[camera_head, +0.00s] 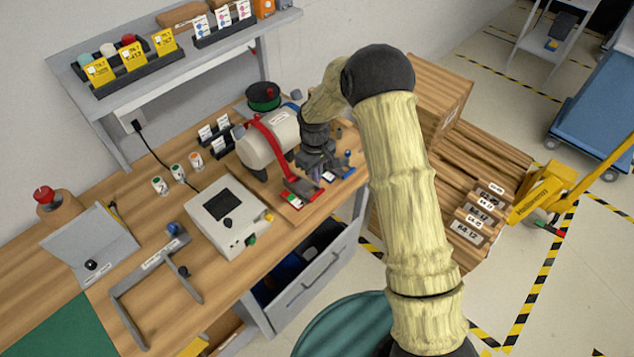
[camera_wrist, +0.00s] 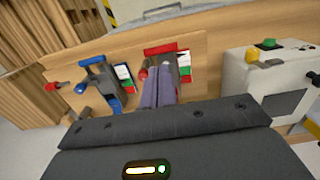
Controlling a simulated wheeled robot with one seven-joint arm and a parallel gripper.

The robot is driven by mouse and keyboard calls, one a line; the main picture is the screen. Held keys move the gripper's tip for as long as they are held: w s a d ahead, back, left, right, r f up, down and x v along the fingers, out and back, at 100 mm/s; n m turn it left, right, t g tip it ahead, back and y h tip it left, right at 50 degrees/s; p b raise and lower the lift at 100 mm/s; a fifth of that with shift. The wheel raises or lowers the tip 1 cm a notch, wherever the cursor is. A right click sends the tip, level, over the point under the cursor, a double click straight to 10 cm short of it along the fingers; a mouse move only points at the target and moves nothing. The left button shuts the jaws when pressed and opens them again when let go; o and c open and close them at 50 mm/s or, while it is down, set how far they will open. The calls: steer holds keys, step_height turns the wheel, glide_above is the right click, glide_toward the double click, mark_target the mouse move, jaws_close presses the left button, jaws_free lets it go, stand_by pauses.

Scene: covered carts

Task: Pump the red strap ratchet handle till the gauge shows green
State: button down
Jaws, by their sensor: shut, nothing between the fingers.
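The red strap (camera_head: 272,140) runs over a cream roll-shaped load down to the red ratchet (camera_head: 299,188) at the bench's front edge. The wrist view shows the red ratchet's top bar (camera_wrist: 162,48) and a red knob (camera_wrist: 142,73) just left of my fingers. The red side's gauge card (camera_wrist: 185,68) shows white, green and red areas; I cannot tell its reading. My gripper (camera_head: 314,172) is shut and empty, right over the red ratchet. Its fingers (camera_wrist: 160,88) hide part of the ratchet; whether they touch it is unclear.
A blue ratchet (camera_wrist: 97,85) with its own card (camera_wrist: 124,78) stands close beside the red one. A white control box (camera_head: 230,218) with buttons is on its other side. Wooden crates (camera_head: 438,90) stand beyond the bench. The bench front is clear below the box.

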mark_target(318, 194)
step_height(318, 194, down, 5)
steer(key=p, duration=0.2)
steer(key=shift+f+p, duration=0.15)
steer(key=shift+p, duration=0.25)
steer(key=shift+s+a+f, duration=0.1)
steer(key=shift+a+f, duration=0.05)
steer(key=shift+f, duration=0.3)
steer(key=shift+d+f, duration=0.1)
steer(key=shift+d, duration=0.3)
steer(key=shift+s+a+f+b, duration=0.1)
steer(key=shift+f+b, duration=0.2)
steer(key=shift+b, duration=0.1)
steer(key=shift+f+b, duration=0.8)
steer(key=shift+b, duration=0.15)
steer(key=shift+s+f+b, duration=0.1)
steer(key=shift+f+b, duration=0.2)
steer(key=shift+b, duration=0.1)
steer(key=shift+s+d+f+b, duration=0.15)
steer(key=shift+s+d+b, duration=0.2)
steer(key=shift+d, duration=0.2)
steer(key=shift+f, duration=0.1)
